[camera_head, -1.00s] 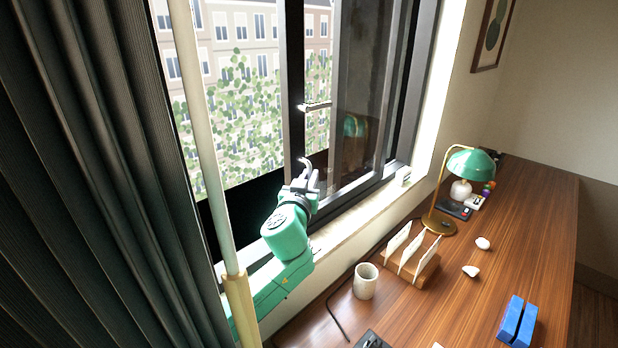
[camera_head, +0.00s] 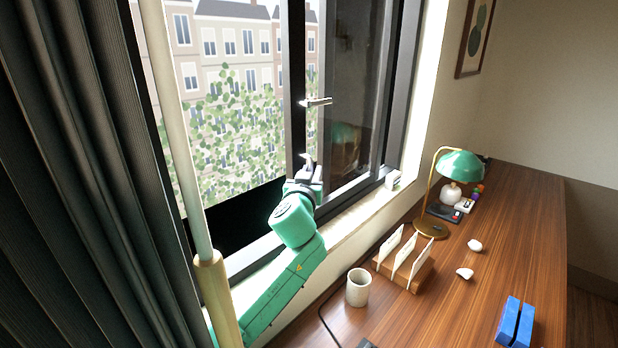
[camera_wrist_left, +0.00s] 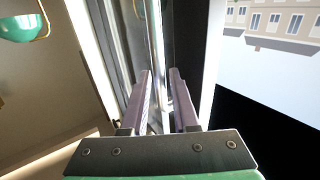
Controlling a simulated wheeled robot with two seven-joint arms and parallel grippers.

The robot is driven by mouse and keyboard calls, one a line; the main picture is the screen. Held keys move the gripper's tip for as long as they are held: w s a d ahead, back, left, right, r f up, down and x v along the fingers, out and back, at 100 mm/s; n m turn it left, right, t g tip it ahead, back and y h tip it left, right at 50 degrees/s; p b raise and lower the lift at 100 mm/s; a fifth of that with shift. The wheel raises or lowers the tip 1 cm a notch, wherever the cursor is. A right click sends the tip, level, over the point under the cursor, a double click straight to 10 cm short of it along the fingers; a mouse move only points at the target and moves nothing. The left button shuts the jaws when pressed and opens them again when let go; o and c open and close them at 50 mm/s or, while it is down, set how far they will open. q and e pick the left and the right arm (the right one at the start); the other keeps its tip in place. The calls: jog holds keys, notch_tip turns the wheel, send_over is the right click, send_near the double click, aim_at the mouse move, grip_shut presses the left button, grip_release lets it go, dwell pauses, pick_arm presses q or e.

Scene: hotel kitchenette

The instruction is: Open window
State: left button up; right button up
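The window has a dark-framed sash (camera_head: 294,60) with a silver lever handle (camera_head: 316,101) and a dark, reflecting glass pane (camera_head: 350,70). The sash stands partly open, with buildings and ivy showing left of it. My left gripper (camera_head: 306,163) is low at the sash edge, below the handle. In the left wrist view, the two fingers of my left gripper (camera_wrist_left: 160,75) stand apart, with a bright metallic upright strip (camera_wrist_left: 156,35) of the window seen between them. I cannot tell whether a finger touches the sash. My right gripper is not in view.
A dark curtain (camera_head: 70,180) and pale pole (camera_head: 178,130) stand at left. The wooden desk (camera_head: 520,230) at right holds a green lamp (camera_head: 461,165), a cup (camera_head: 358,288), a card holder (camera_head: 404,270) and a blue object (camera_head: 514,322). A small white item (camera_head: 393,179) is on the sill.

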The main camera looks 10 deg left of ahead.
pick_arm(q)
jog(key=s+b, duration=0.3)
jog(key=s, duration=1.1)
jog(key=shift+s, duration=0.3)
